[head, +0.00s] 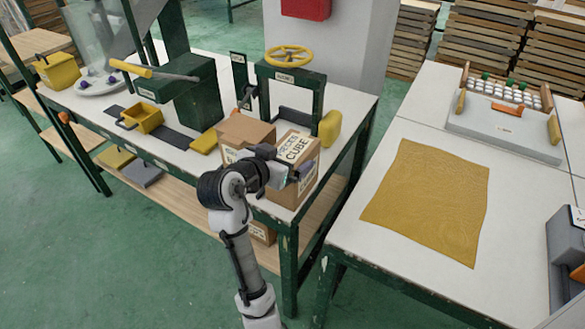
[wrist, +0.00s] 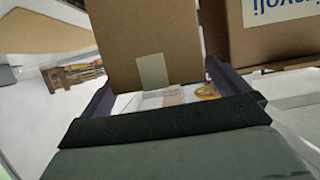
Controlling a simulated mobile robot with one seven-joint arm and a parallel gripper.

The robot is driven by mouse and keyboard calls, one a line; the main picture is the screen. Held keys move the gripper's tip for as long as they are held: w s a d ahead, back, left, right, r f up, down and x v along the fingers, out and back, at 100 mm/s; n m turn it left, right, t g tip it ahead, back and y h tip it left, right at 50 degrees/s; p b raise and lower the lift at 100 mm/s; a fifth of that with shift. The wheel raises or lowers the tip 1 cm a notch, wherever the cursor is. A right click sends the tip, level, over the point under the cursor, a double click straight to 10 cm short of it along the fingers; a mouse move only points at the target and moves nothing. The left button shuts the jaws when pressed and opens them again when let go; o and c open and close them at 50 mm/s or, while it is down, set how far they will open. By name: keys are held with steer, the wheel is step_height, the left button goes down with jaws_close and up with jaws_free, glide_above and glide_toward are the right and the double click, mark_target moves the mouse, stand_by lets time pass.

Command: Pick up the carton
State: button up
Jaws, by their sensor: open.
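A brown carton (head: 303,150) with printed lettering on its top stands near the front edge of the left workbench. A second brown carton (head: 245,131) stands close to its left. My gripper (head: 291,174) is at the front of the lettered carton and partly covers it. In the wrist view my gripper (wrist: 160,76) is open, with a plain carton face (wrist: 155,35) with a pale tape strip between or just beyond its two fingers. Another carton with blue print (wrist: 262,32) is close beside the right finger. Whether the fingers touch the carton is unclear.
A green press frame with a yellow handwheel (head: 289,56) stands behind the cartons. A yellow block (head: 330,128) is right of them. A yellow bin (head: 143,117) is farther left. The right table carries a mustard cloth (head: 428,201) and a grey tray (head: 505,128).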

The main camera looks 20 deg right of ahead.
mark_target(290, 155)
steer(key=x, duration=0.3)
steer(key=shift+d+f, duration=0.1)
steer(key=shift+c, duration=0.3)
steer(key=c, duration=1.7)
steer(key=shift+c, duration=1.1)
